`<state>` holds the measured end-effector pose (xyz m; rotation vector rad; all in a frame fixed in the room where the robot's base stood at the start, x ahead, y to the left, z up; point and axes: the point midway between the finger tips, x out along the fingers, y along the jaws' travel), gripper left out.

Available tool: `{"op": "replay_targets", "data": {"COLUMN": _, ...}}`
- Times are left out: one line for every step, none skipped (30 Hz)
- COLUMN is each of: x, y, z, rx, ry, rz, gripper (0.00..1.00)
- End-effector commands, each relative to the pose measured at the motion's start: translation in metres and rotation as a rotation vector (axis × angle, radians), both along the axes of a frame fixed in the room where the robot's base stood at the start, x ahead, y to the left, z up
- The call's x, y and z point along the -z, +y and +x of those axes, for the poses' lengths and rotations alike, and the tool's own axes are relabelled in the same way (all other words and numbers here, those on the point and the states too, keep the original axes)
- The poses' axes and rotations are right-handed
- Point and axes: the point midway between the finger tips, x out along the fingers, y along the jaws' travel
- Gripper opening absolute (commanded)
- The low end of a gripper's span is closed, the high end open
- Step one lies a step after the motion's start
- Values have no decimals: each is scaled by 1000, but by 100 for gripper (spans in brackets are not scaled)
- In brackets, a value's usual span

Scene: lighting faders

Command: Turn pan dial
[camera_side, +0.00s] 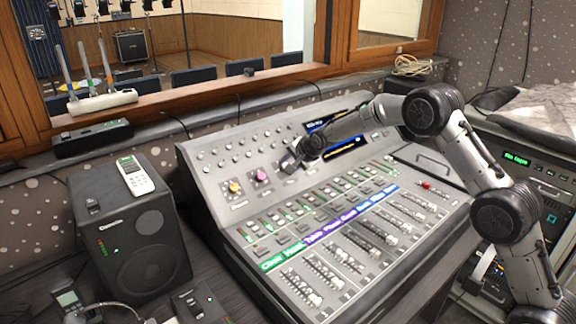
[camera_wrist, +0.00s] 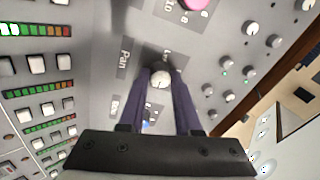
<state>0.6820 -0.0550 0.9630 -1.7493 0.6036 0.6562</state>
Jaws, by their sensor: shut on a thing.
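The pan dial (camera_wrist: 159,79) is a small pale round knob beside a printed "Pan" label on the grey mixing console (camera_side: 222,222). In the wrist view my gripper (camera_wrist: 160,76) has its two dark fingers on either side of the knob, shut on it. In the side view my gripper (camera_side: 290,160) reaches down to the upper panel, right of the pink knob (camera_side: 261,176); the pan dial is hidden there by the gripper. How far the dial is turned cannot be told.
A yellow knob (camera_side: 235,187) sits left of the pink one. Small knobs fill the panel above, with buttons, colored labels and faders (camera_side: 318,272) below. A black speaker (camera_side: 130,230) with a remote (camera_side: 136,176) on top stands left. A wooden window frame runs behind.

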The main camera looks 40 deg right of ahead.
Motion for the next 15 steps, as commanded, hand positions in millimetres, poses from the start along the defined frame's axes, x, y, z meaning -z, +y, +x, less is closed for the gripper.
{"op": "replay_targets", "data": {"x": 0, "y": 0, "z": 0, "rx": 4, "ry": 1, "rz": 4, "gripper": 0}}
{"op": "replay_targets", "data": {"x": 0, "y": 0, "z": 0, "rx": 5, "ry": 0, "rz": 5, "gripper": 0}}
{"op": "replay_targets", "data": {"x": 0, "y": 0, "z": 0, "rx": 6, "ry": 0, "rz": 6, "gripper": 0}}
{"op": "replay_targets", "data": {"x": 0, "y": 0, "z": 0, "rx": 6, "ry": 0, "rz": 6, "gripper": 0}}
{"op": "replay_targets", "data": {"x": 0, "y": 0, "z": 0, "rx": 7, "ry": 0, "rz": 7, "gripper": 0}}
{"op": "replay_targets", "data": {"x": 0, "y": 0, "z": 0, "rx": 7, "ry": 0, "rz": 7, "gripper": 0}}
{"op": "replay_targets", "data": {"x": 0, "y": 0, "z": 0, "rx": 7, "ry": 0, "rz": 7, "gripper": 0}}
{"op": "replay_targets", "data": {"x": 0, "y": 0, "z": 0, "rx": 7, "ry": 0, "rz": 7, "gripper": 0}}
{"op": "replay_targets", "data": {"x": 0, "y": 0, "z": 0, "rx": 7, "ry": 0, "rz": 7, "gripper": 0}}
{"op": "replay_targets", "data": {"x": 0, "y": 0, "z": 0, "rx": 7, "ry": 0, "rz": 7, "gripper": 0}}
{"op": "replay_targets", "data": {"x": 0, "y": 0, "z": 0, "rx": 7, "ry": 0, "rz": 7, "gripper": 0}}
{"op": "replay_targets", "data": {"x": 0, "y": 0, "z": 0, "rx": 7, "ry": 0, "rz": 7, "gripper": 0}}
{"op": "replay_targets", "data": {"x": 0, "y": 0, "z": 0, "rx": 7, "ry": 0, "rz": 7, "gripper": 36}}
{"op": "replay_targets", "data": {"x": 0, "y": 0, "z": 0, "rx": 7, "ry": 0, "rz": 7, "gripper": 41}}
{"op": "replay_targets", "data": {"x": 0, "y": 0, "z": 0, "rx": 7, "ry": 0, "rz": 7, "gripper": 48}}
